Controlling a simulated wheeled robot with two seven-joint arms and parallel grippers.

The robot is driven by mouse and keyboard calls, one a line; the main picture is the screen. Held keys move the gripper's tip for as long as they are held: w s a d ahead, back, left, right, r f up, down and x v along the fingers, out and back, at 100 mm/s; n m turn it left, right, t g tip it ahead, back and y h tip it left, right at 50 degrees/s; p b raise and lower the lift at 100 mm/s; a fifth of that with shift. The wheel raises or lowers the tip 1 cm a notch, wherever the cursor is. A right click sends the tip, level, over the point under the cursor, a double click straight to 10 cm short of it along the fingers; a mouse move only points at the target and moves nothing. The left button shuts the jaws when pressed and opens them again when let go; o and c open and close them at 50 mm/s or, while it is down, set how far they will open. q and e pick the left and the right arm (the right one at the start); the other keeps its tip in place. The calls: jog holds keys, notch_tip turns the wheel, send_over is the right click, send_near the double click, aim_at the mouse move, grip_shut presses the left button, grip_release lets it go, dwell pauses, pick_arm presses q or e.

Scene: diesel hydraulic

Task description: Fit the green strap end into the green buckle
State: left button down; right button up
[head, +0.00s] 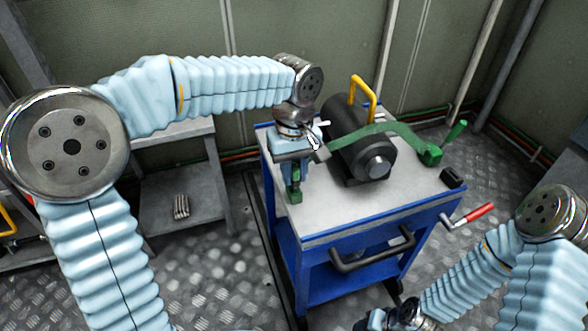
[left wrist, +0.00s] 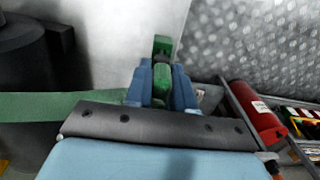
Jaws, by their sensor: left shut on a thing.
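The green strap (head: 385,128) runs over a dark cylinder from a green ratchet piece (head: 430,154) to my left gripper (head: 293,182). My left gripper points down at the left part of the cart top. It is shut on the green strap end (left wrist: 162,84), seen between the blue fingers in the left wrist view. A green block, seemingly the green buckle (head: 295,196), is just below the fingertips; it also shows beyond them in the left wrist view (left wrist: 162,46). I cannot tell whether strap end and buckle touch. My right gripper (head: 374,321) is partly cut off at the bottom.
The blue cart (head: 330,225) has a grey top carrying the dark cylinder (head: 362,150) with a yellow handle (head: 361,92). A small black block (head: 452,177) lies at the right edge. A red-handled crank (head: 472,213) juts out there. The front of the top is clear.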

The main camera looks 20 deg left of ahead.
pick_arm(q)
jog(key=shift+f+b, duration=0.45)
jog(key=shift+f, duration=0.25)
jog(key=c, duration=0.9)
grip_release()
jog(key=shift+r, duration=0.15)
